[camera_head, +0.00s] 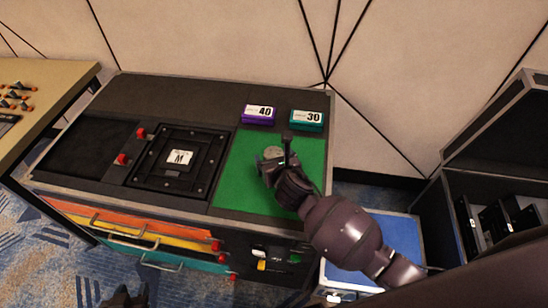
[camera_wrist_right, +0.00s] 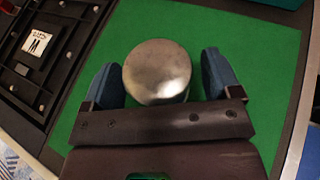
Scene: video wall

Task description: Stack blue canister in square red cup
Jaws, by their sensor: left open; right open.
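A round canister with a metallic silver lid (camera_wrist_right: 157,70) stands on the green mat (camera_wrist_right: 225,40); its sides are mostly hidden, so I cannot tell their colour. In the head view its lid (camera_head: 273,152) shows beside my right gripper (camera_head: 276,162). In the wrist view my right gripper (camera_wrist_right: 157,82) is open, with one blue-padded finger on each side of the canister and small gaps between. My left gripper (camera_head: 124,298) is open, low at the bottom edge of the head view, partly cut off and away from the cabinet top. I see no square red cup in either view.
A purple box marked 40 (camera_head: 259,114) and a teal box marked 30 (camera_head: 307,120) sit behind the mat. A black panel marked M (camera_head: 176,178) lies left of it, near red knobs (camera_head: 122,159). Coloured drawers (camera_head: 130,228) are below. An open black case (camera_head: 490,180) stands right.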

